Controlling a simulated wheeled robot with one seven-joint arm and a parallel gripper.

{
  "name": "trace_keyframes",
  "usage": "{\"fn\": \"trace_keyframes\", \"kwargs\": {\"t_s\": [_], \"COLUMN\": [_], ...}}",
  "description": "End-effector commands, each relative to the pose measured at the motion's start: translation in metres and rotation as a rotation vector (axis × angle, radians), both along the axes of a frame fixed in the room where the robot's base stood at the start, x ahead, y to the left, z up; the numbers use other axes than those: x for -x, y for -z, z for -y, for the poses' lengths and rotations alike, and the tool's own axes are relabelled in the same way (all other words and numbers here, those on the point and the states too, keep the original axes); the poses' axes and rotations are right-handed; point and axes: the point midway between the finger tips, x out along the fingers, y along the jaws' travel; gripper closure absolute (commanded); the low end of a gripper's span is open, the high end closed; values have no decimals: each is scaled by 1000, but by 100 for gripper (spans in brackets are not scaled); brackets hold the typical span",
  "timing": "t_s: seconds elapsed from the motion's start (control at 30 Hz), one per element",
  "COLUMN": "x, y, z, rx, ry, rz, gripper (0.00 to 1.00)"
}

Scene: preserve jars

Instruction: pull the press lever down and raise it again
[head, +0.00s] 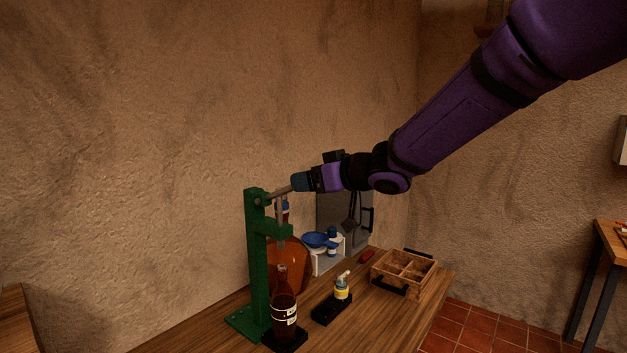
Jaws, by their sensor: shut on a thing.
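The green press (258,262) stands upright on the wooden table near the wall. Its grey lever (280,191) runs from the top of the press up to the right. My gripper (295,183) is shut on the outer end of the lever, which is raised a little above level. A dark bottle (284,305) with a pale label stands upright under the press head. The fingertips are small, and the part of the lever between them is hidden.
A large amber jar (296,262) stands behind the press. A small yellow-labelled bottle (342,288) stands on a black base to the right. A wooden crate (404,270) sits farther right. A blue bowl (315,240) and a grey panel (335,212) are at the back.

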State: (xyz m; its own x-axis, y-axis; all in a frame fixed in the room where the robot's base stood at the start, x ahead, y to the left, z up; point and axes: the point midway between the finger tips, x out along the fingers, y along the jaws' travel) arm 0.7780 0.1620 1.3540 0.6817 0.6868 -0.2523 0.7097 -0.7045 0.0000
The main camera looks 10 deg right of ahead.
Motion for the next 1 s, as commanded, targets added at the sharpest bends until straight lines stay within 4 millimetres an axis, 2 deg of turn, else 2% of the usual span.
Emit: {"fn": "trace_keyframes", "kwargs": {"t_s": [0.17,0.2,0.3,0.67,1.0], "x": [-1,-1,-1,6,45], "y": [-2,-2,-2,-3,-18], "z": [0,0,0,7,47], "rx": [-3,-3,-3,0,0], "ry": [1,1,1,2,2], "rz": [4,4,3,2,4], "gripper": [66,19,0,0,0]}}
